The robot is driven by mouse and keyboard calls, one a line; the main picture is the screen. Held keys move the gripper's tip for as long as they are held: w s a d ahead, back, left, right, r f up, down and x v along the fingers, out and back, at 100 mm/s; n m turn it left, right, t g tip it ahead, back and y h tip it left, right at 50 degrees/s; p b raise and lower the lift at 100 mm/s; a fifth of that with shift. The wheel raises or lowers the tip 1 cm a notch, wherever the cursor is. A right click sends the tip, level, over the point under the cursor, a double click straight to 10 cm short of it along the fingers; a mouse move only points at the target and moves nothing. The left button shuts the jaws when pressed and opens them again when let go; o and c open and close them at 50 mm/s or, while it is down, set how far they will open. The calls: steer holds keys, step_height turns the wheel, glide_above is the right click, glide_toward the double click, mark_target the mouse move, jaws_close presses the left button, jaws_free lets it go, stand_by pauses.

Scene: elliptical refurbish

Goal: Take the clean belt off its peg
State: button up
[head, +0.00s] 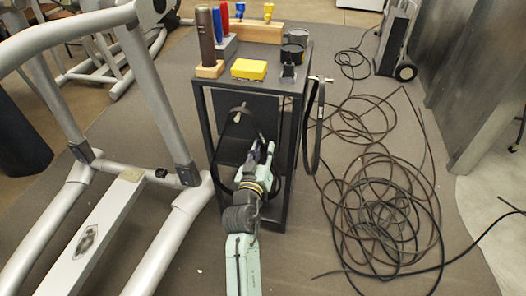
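A black belt loop (320,112) hangs from a peg (321,79) on the right side of the dark cart (288,192). A second thin dark loop (240,108) shows at the cart's front and runs down towards my arm; its lower part is partly hidden. I cannot tell from this view which loop is the clean belt. My gripper (262,150) is at the cart's front, below the top of the second loop and left of the hanging belt. The fingers are small and partly hidden by my wrist. I cannot see whether they touch or hold the loop.
The cart top holds a brown cylinder (206,38) on a wooden base, a yellow block (249,69), coloured-handled tools and dark cups (291,54). A grey exercise machine frame (160,95) stands close on the left. Tangled black cable (385,215) covers the floor on the right.

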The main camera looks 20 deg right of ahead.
steer(key=shift+w+d, duration=0.15)
steer(key=shift+w, duration=0.1)
jaws_close()
stand_by(0.3)
stand_by(1.1)
